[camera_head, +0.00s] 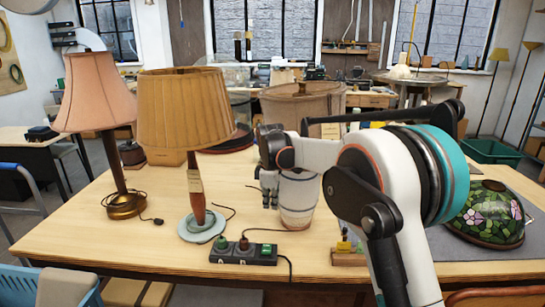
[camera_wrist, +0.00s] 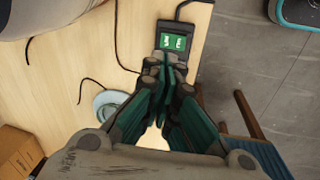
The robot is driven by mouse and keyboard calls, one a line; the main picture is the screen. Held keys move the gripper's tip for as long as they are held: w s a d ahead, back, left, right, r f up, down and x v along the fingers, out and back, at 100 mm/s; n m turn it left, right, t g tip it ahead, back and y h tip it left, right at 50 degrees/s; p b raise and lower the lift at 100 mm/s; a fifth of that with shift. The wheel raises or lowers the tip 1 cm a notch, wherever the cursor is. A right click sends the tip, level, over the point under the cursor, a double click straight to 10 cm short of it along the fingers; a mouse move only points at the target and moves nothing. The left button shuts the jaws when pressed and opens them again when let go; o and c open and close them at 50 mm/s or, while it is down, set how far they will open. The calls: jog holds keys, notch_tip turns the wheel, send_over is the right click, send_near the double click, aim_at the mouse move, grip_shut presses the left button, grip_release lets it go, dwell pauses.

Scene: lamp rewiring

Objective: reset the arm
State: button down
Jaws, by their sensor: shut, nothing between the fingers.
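My arm reaches in from the right in the head view, bent over the table (camera_head: 120,205). My gripper (camera_head: 269,198) points down in front of the striped ceramic lamp (camera_head: 299,200). The wrist view shows its fingers (camera_wrist: 170,72) shut together with nothing between them. The black power strip (camera_head: 243,252) with green parts lies near the table's front edge; its green end (camera_wrist: 175,42) shows just beyond the fingertips in the wrist view. I cannot tell the exact height of the gripper above the table.
A wooden lamp with a tan shade (camera_head: 186,108) and a pink-shaded lamp (camera_head: 97,92) stand at the left. A stained-glass shade (camera_head: 487,216) lies at the right. A small wooden block with tools (camera_head: 348,256) sits near the front edge. Cords lie on the tabletop.

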jog(key=s+d+r+m+t+b, duration=0.1)
jog(key=s+d+r+m, duration=0.3)
jog(key=s+d+r, duration=0.45)
jog(key=s+d+r+m+t+b, duration=0.15)
jog(key=s+d+r+m, duration=0.35)
jog(key=s, duration=0.6)
jog(key=s+d+f+m+t, duration=0.1)
jog(key=s+d+f+m, duration=0.1)
jog(key=s, duration=0.5)
jog(key=s+d+f+m+t, duration=0.1)
jog(key=s+d+f+m, duration=0.1)
jog(key=s+f, duration=0.3)
jog(key=s+d+f+m+t, duration=0.1)
jog(key=s+d+f+m, duration=0.2)
jog(key=s, duration=0.7)
jog(key=shift+s+d+f, duration=0.15)
jog(key=shift+d+f, duration=0.05)
jog(key=shift+d, duration=0.5)
jog(key=shift+r, duration=0.1)
